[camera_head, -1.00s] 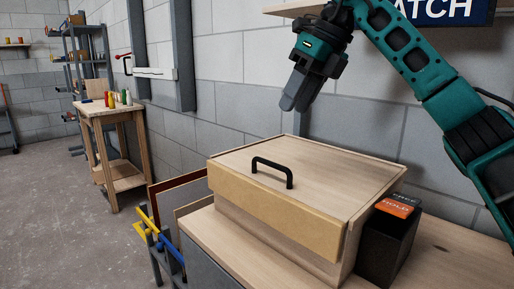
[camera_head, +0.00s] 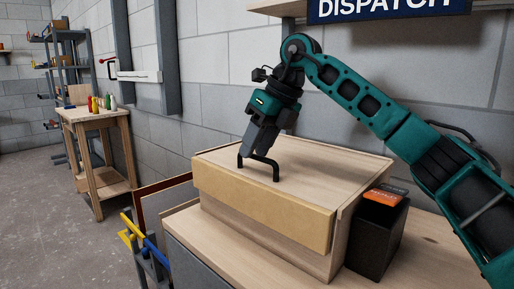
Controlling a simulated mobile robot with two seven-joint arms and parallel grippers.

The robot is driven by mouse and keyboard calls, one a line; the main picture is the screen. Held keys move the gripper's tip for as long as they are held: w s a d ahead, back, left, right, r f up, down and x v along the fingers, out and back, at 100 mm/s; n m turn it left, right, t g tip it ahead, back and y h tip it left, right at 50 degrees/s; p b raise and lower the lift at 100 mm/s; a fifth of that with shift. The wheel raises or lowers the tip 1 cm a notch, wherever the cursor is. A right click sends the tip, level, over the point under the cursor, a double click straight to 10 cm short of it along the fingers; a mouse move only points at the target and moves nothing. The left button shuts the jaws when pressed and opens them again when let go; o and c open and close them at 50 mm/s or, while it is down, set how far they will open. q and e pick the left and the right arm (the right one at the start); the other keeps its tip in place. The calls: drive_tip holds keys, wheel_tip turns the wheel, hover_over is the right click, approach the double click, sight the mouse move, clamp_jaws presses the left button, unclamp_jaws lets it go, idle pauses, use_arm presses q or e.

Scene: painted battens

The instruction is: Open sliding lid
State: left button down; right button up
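The wooden box (camera_head: 265,238) stands on a wooden bench, with its flat sliding lid (camera_head: 318,172) on top. A black handle (camera_head: 277,173) rises from the left part of the lid. The lid appears to cover the box top. My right gripper (camera_head: 249,152) is just above and behind the handle, pointing down, its fingers overlapping the handle's top bar in the picture. I cannot tell whether the fingers touch the handle or how far apart they are. My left gripper is not in view.
A black box with an orange label (camera_head: 382,196) stands close to the right side of the wooden box. The bench (camera_head: 190,225) shows bare wood in front. A shelf and a dispatch sign (camera_head: 385,8) are on the wall above. A small wooden table (camera_head: 95,115) stands far left.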

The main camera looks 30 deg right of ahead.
clamp_jaws()
idle(0.4)
idle(0.4)
